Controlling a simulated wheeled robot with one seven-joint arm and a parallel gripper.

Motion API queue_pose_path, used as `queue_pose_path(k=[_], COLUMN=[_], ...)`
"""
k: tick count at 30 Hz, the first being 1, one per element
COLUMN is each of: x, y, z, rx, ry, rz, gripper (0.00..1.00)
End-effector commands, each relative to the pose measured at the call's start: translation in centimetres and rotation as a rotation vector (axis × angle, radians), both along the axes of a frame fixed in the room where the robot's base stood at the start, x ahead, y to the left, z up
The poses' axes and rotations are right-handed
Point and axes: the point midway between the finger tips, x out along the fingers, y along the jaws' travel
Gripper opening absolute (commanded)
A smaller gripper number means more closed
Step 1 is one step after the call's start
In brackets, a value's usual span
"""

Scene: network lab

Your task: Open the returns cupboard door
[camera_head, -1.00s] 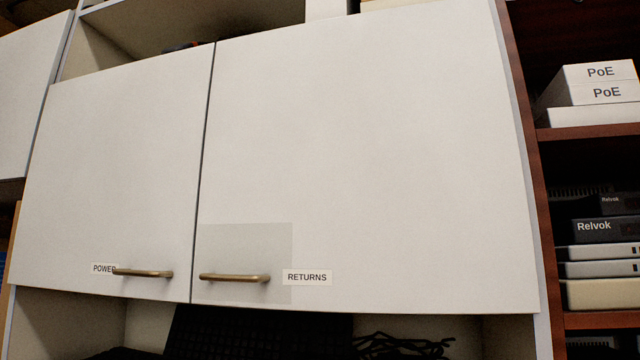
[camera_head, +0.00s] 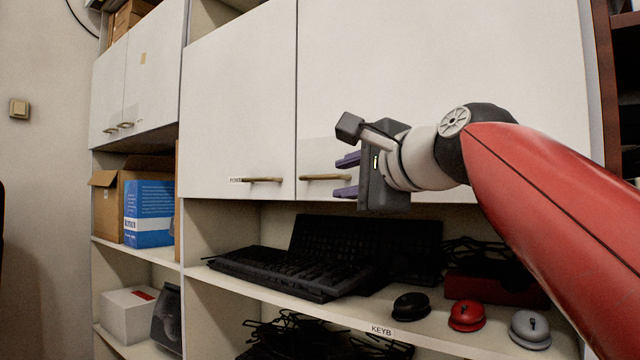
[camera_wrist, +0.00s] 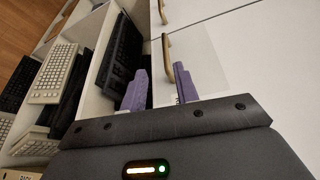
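The returns cupboard door (camera_head: 400,60) is the wide white door right of the seam in the head view, and it is shut. Its bronze bar handle (camera_head: 322,177) lies level at the door's lower left; my gripper hides the RETURNS label. My gripper (camera_head: 346,176) is in front of the door beside the handle's right end, with one purple finger above handle height and one below. In the wrist view the fingers (camera_wrist: 160,88) are spread apart, and the returns handle (camera_wrist: 170,58) shows just beyond them, near the right finger. I see no contact.
The power door (camera_head: 240,100) with its own handle (camera_head: 262,180) is shut to the left. Below is an open shelf with black keyboards (camera_head: 290,270) and several mice, including a red one (camera_head: 466,315). A cardboard box (camera_head: 108,205) stands further left.

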Motion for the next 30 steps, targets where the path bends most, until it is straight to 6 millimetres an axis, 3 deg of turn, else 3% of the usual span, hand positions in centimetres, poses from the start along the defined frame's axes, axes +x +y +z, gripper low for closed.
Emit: queue_pose_path(k=[5,18,30], x=[0.8,6.1,6.7], y=[0.7,3.8,4.2], z=[0.9,0.4,0.3], rx=[0.040,0.035,0.035], ry=[-0.004,-0.004,-0.006], rz=[0.005,0.004,0.004], gripper=[0.30,0.30,0.28])
